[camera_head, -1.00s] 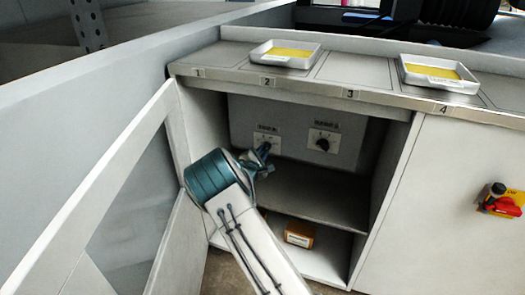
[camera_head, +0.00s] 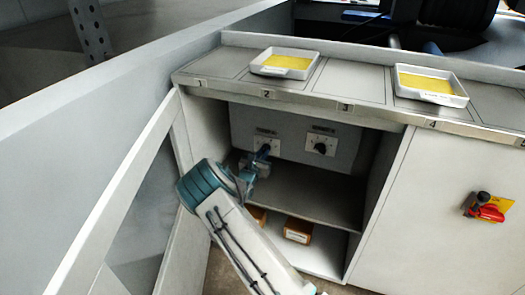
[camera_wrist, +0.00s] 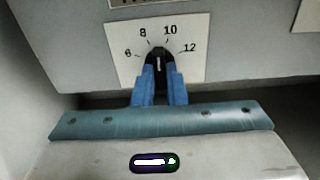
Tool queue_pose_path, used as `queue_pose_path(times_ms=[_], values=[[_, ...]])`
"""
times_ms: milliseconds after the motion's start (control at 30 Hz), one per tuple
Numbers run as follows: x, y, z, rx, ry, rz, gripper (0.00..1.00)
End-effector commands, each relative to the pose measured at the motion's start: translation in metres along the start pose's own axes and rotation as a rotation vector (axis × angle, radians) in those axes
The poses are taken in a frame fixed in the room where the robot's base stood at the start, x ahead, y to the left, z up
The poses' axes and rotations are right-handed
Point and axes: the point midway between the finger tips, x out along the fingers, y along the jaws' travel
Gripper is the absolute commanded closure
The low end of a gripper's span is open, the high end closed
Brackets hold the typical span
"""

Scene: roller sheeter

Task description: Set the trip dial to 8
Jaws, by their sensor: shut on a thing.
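Two black dials on white scale plates sit on a grey panel inside the open cabinet: a left dial (camera_head: 265,147) and a right dial (camera_head: 320,148). My gripper (camera_head: 262,155) is at the left one. In the wrist view, the blue fingers of my gripper (camera_wrist: 160,88) are shut on the sides of the black dial knob (camera_wrist: 160,54). Its scale plate (camera_wrist: 120,70) reads 6, 8, 10, 12. The white pointer mark stands nearly upright, between 8 and 10. The dial's printed name cannot be read.
The cabinet door (camera_head: 115,200) stands open at left. A shelf (camera_head: 310,195) lies below the panel, with orange boxes (camera_head: 298,230) beneath. Trays with yellow contents (camera_head: 284,64) (camera_head: 430,84) stand on the counter. A red switch (camera_head: 487,211) is at right.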

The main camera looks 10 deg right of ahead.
Motion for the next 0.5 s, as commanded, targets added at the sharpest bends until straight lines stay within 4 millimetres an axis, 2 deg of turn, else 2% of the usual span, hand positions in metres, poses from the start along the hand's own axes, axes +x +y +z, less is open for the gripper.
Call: queue_pose_path(times_ms=[200,500], values=[[-0.0007,0.0007,0.0021,-0.178,0.001,0.002,1.0],[-0.0004,0.0007,0.0011,-0.337,0.0,0.002,1.0]])
